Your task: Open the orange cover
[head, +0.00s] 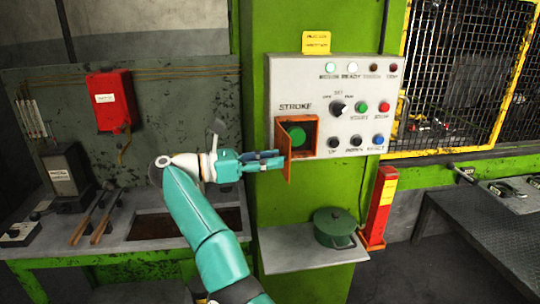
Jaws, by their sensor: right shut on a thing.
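The orange cover (284,150) is on the lower left of the grey control panel (340,75), under the word STROKE. It stands swung out to the left on its hinge side, and the green button (298,137) behind it shows inside the orange frame. My right gripper (280,160), teal, reaches in from the left with its fingertips at the cover and is shut on it. The exact contact of the fingers is small in the picture. My left gripper is not in view.
A shelf (285,250) with a green pot (334,226) sits below the panel. A red box (113,100) hangs on the back wall at left, above a workbench with tools. A red and yellow post (380,205) stands right of the shelf. A mesh guard (465,75) is at right.

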